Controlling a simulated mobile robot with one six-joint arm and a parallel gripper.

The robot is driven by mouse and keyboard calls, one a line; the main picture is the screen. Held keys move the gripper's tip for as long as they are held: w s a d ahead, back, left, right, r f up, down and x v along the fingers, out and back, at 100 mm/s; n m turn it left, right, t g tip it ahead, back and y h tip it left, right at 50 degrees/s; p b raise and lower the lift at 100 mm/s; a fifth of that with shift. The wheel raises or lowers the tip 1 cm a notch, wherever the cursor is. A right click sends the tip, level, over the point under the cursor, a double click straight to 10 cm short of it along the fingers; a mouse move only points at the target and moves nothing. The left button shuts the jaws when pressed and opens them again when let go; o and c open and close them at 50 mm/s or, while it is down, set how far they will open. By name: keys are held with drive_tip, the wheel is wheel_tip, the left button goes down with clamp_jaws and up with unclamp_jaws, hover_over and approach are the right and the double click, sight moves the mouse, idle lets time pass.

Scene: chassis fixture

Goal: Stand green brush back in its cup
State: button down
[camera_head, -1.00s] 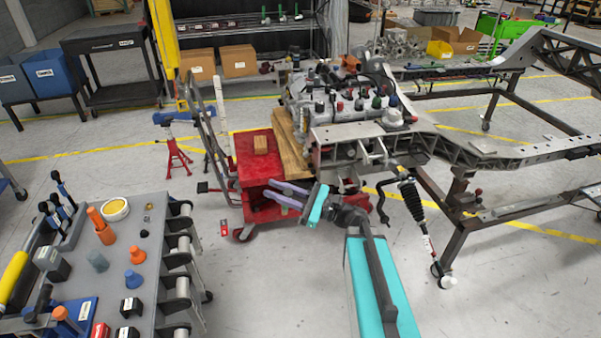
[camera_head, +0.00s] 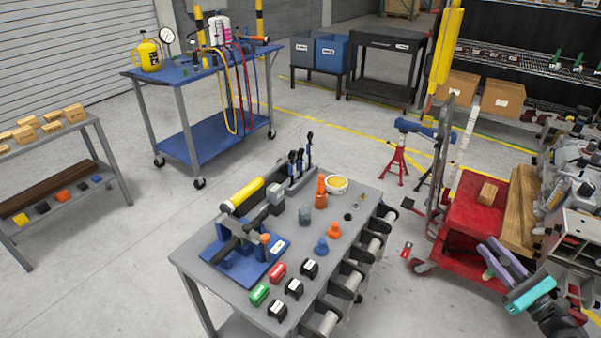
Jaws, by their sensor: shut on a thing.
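My gripper (camera_head: 489,250) is at the lower right, in front of the red cart, with its purple fingers pointing up and left. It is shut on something. A small green piece (camera_head: 488,273) shows beside the fingers and looks like part of the green brush, but most of it is hidden or too small to make out. I cannot tell which thing is the brush's cup. A small grey cup-like piece (camera_head: 305,215), a blue one (camera_head: 321,246) and an orange one (camera_head: 334,230) stand on the grey tool cart (camera_head: 345,215), well left of my gripper.
The tool cart also holds a blue fixture (camera_head: 262,268), a yellow tub (camera_head: 337,184) and several small blocks. The red cart (camera_head: 478,212) is behind my gripper. A blue cart (camera_head: 195,70) stands farther back left. Open floor lies between the tool cart and red cart.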

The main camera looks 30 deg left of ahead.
wheel_tip(320, 180, up, 11)
drive_tip(key=p, duration=1)
drive_tip(key=shift+r+p, duration=0.2)
drive_tip(key=shift+p, duration=0.2)
drive_tip(key=shift+s, duration=0.1)
